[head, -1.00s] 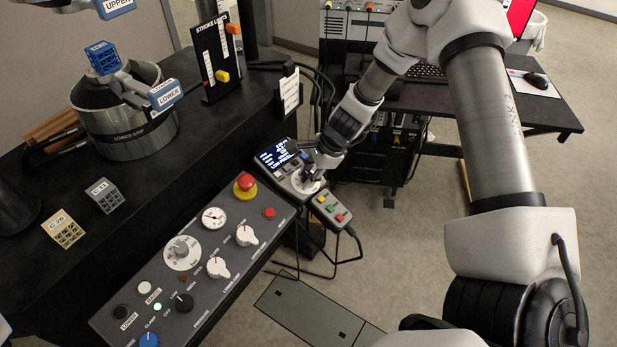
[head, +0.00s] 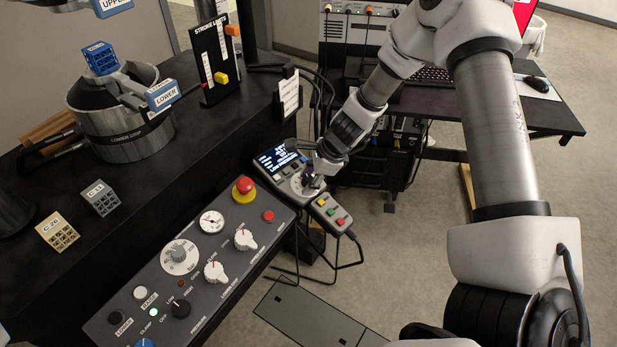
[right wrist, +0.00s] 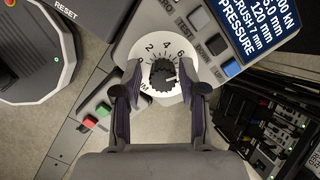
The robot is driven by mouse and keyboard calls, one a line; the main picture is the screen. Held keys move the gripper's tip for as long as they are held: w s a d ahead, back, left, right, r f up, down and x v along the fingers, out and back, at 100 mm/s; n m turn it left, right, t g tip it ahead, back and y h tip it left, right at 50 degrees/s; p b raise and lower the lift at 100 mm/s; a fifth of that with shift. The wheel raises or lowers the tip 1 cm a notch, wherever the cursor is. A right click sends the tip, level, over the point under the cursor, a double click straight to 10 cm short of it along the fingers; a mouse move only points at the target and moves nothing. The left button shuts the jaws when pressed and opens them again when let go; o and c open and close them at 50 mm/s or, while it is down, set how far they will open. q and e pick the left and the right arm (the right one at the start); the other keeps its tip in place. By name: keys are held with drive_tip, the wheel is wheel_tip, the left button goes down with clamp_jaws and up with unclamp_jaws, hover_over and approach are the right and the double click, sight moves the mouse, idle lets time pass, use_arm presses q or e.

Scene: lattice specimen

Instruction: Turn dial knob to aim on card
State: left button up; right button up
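The dial knob (right wrist: 162,75) is black and ridged. It sits on a white round scale marked 2, 4, 6 and more, beside the lit screen (right wrist: 262,22) of a small control box (head: 268,173). My right gripper (right wrist: 160,82) is open, with one finger on each side of the knob and narrow gaps showing. In the head view my right gripper (head: 311,180) is over the dial and hides most of it. The knob's exact setting is not clear. A white card (head: 289,94) stands behind the box; its writing is too small to read. My left gripper is out of view.
A panel with a red emergency button (head: 244,188), gauge and several knobs lies left of the dial. A small box with coloured buttons (head: 330,213) is close on the right. A black frame with a desk (head: 480,107) stands behind.

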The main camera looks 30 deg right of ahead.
sight(310, 178)
drive_tip(key=shift+w+d, duration=0.1)
drive_tip(key=shift+r, duration=0.1)
drive_tip(key=shift+r, duration=0.45)
wheel_tip(310, 178, up, 9)
idle(0.4)
drive_tip(key=shift+f, duration=0.1)
idle(0.4)
